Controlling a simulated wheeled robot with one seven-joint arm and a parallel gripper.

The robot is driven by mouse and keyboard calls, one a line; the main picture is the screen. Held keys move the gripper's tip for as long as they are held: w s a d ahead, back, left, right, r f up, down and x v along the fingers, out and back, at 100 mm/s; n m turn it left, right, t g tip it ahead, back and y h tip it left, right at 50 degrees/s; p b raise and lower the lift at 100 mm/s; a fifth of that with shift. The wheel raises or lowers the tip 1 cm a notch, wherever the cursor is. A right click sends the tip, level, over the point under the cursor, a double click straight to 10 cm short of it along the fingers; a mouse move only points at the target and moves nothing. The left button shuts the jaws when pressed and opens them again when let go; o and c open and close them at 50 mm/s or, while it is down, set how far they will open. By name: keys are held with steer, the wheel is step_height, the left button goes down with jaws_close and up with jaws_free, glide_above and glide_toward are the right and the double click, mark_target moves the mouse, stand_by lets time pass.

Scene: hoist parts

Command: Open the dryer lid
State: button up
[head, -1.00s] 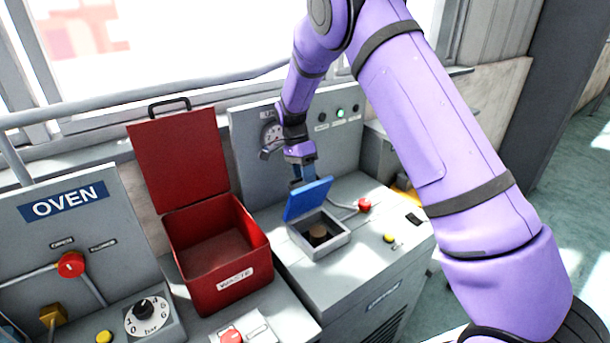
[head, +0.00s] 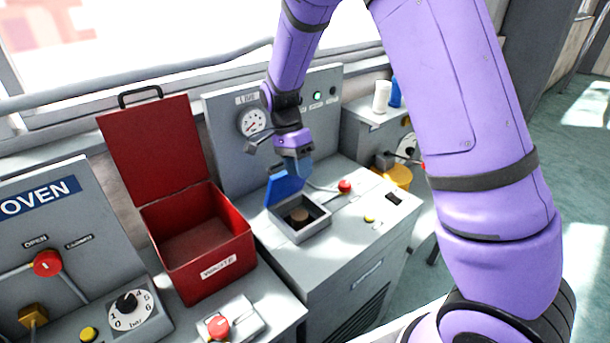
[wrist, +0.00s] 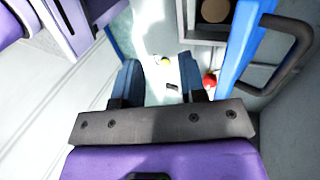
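The dryer lid (head: 286,184) is a blue panel hinged on a small square grey chamber (head: 312,228) on the grey machine's top. It stands raised, tilted back from the chamber. A round brown piece (head: 299,215) shows inside the open chamber. My gripper (head: 296,172) is just above and behind the lid's upper edge. In the wrist view my two blue fingers (wrist: 160,82) are spread apart with nothing between them. The lid's blue edge (wrist: 238,60) with a dark handle (wrist: 292,62) is right of the fingers, outside them.
A red waste box (head: 212,262) with its lid up stands left of the machine. A red button (head: 345,186) and a yellow button (head: 369,218) are right of the chamber. A gauge panel (head: 225,120) rises behind. White and blue cups (head: 382,96) stand at the back right.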

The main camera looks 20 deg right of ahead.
mark_target(283, 178)
steer(key=shift+s+r, duration=0.2)
steer(key=shift+s, duration=1.85)
steer(key=shift+w+r, duration=0.1)
steer(key=shift+w, duration=0.2)
steer(key=c, duration=0.5)
steer(key=w+r+t, duration=0.1)
steer(key=w+t, duration=0.1)
steer(key=w, duration=0.1)
steer(key=w+r+t+y, duration=0.1)
steer(key=w+r+t, duration=0.1)
steer(key=w, duration=0.1)
steer(key=w+r+t+y, duration=0.1)
steer(key=w+r+t, duration=0.1)
steer(key=w+t, duration=0.1)
steer(key=shift+w+a+r, duration=0.1)
steer(key=shift+w+r, duration=0.05)
steer(key=shift+r, duration=0.05)
jaws_close()
steer(key=x, duration=1)
steer(key=shift+w+r, duration=0.1)
steer(key=shift+w, duration=0.05)
